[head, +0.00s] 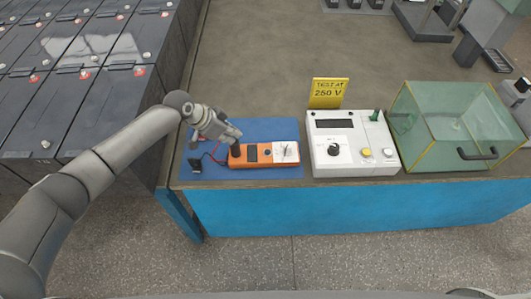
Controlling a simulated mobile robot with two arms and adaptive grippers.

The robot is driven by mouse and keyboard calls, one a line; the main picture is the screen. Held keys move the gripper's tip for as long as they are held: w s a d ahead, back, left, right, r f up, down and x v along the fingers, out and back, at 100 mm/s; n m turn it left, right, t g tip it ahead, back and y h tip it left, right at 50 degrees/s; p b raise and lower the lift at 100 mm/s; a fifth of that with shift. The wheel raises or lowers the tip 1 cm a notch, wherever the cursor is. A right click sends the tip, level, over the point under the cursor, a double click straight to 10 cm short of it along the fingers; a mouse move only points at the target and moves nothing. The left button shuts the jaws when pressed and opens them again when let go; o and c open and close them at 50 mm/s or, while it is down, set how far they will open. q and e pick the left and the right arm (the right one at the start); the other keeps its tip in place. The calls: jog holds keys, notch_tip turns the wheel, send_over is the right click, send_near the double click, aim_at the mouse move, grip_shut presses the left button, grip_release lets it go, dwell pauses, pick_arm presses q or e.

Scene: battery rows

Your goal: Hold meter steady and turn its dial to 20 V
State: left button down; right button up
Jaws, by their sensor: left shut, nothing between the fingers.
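The orange meter (264,161) lies on a blue mat (230,175) near the front edge of the bench. It has a dark display (251,154) and a white panel (286,152) at its right end; the dial setting is too small to read. My left gripper (235,153) comes in from the left and is shut with nothing in it. Its dark fingertips are at the meter's left end and hide part of it; I cannot tell whether they touch. My right gripper is not in view.
A red lead (213,154) and a black piece (195,165) lie left of the meter. Right of the mat stand a white instrument (355,165) with a yellow "TEST AT 250 V" sign (328,93) and a glass box (455,125). Battery rows (75,75) fill the left.

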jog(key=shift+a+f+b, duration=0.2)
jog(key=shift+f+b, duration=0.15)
jog(key=shift+b, duration=0.05)
dwell(0.6)
dwell(0.9)
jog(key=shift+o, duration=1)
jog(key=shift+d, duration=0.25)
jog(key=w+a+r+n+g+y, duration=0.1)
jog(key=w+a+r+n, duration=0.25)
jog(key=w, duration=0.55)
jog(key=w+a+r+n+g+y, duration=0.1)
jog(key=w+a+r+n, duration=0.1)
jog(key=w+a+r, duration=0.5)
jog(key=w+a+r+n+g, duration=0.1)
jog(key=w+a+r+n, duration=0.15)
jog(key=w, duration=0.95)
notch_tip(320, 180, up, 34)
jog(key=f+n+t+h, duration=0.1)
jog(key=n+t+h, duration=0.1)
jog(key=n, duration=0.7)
send_over(288, 145)
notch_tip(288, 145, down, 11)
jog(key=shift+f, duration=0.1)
